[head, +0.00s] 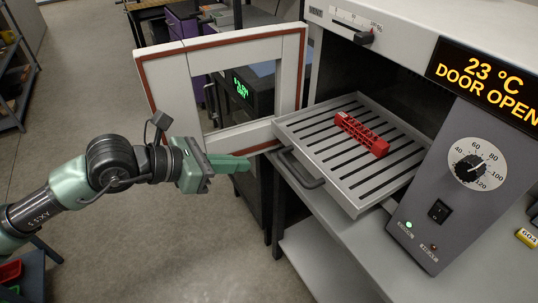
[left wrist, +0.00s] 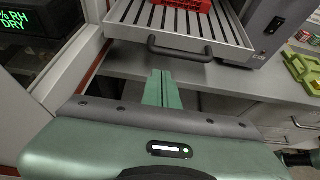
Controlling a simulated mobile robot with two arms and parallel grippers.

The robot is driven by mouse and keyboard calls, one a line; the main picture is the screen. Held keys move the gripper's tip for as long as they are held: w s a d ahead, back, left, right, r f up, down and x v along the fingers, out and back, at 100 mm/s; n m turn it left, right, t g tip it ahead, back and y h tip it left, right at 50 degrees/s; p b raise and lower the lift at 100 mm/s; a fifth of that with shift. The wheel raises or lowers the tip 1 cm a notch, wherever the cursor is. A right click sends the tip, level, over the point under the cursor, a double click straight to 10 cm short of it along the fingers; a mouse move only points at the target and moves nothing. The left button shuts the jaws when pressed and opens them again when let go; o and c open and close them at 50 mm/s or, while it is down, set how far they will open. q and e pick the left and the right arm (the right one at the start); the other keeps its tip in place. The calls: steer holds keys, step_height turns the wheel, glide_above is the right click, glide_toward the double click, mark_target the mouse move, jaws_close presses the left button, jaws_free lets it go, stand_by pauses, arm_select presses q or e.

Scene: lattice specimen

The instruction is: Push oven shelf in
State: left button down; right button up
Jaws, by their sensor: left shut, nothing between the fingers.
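The oven shelf (head: 308,134) is a grey slotted tray pulled out of the oven's open front. A black bar handle (head: 303,168) is on its front edge. A red lattice specimen (head: 361,134) lies on the shelf. My left gripper (head: 246,164) is shut and empty, to the left of the handle and apart from it. In the left wrist view, the shut green fingers (left wrist: 162,78) point toward the handle (left wrist: 180,49), with the shelf (left wrist: 122,20) behind it. The lattice specimen (left wrist: 184,4) is cut off at the top there.
The oven door (head: 165,84), with a window and reddish seal, stands open at the left. The control panel (head: 462,180) with a dial is right of the shelf; the display (head: 490,80) reads 23 °C, DOOR OPEN. A grey bench (head: 345,240) runs below.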

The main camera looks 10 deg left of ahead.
arm_select(q)
steer(key=r+p+x, duration=0.1)
steer(key=p+x, duration=0.1)
steer(key=x, duration=0.6)
steer(key=shift+w+d, duration=0.25)
steer(key=shift+f, duration=0.15)
steer(key=shift+d, duration=0.1)
